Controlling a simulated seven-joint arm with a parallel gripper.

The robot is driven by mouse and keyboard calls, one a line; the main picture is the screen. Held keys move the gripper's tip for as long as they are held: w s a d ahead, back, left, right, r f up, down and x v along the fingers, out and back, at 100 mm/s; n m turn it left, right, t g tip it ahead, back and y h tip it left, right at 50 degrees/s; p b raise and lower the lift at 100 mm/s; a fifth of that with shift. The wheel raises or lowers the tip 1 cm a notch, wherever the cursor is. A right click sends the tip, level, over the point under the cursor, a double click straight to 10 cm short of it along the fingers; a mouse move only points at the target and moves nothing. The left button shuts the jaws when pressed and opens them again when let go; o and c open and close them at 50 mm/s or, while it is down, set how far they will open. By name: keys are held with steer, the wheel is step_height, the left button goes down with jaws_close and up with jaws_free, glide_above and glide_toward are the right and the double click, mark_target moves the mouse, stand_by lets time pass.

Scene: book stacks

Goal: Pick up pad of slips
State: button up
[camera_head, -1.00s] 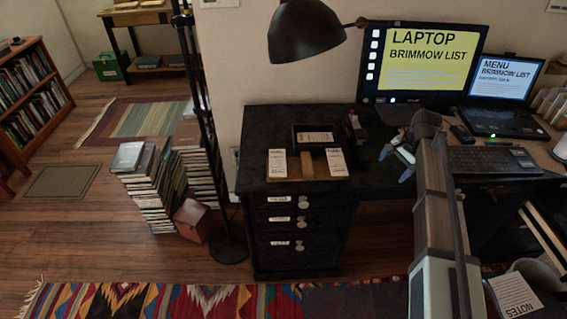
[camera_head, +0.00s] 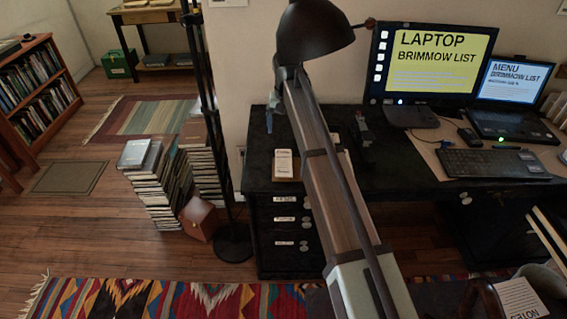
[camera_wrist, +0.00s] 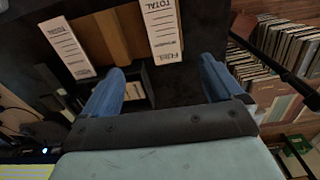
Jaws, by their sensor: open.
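White printed slips lie on the dark desk. One pad of slips (camera_head: 284,163) shows left of my arm in the head view. In the wrist view, one pad (camera_wrist: 162,32) is at top centre and another (camera_wrist: 68,47) at upper left, on either side of a brown wooden holder (camera_wrist: 113,35). A further white slip (camera_wrist: 133,91) lies in a black tray (camera_wrist: 147,76), partly hidden by my finger. My gripper (camera_wrist: 163,66) is open and empty, its blue fingers spread above the desk. In the head view, my gripper (camera_head: 280,108) is over the desk's left part; my arm hides most of the holder and tray.
A floor pole (camera_head: 211,130) and book stacks (camera_head: 160,185) stand left of the desk. A monitor (camera_head: 430,60), laptop (camera_head: 510,95) and keyboard (camera_head: 492,163) occupy the right side.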

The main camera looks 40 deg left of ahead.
glide_toward(283, 162)
step_height(283, 162, down, 8)
steer(key=shift+w+r, duration=0.1)
steer(key=shift+r, duration=0.15)
steer(key=c, duration=1.1)
stand_by(0.3)
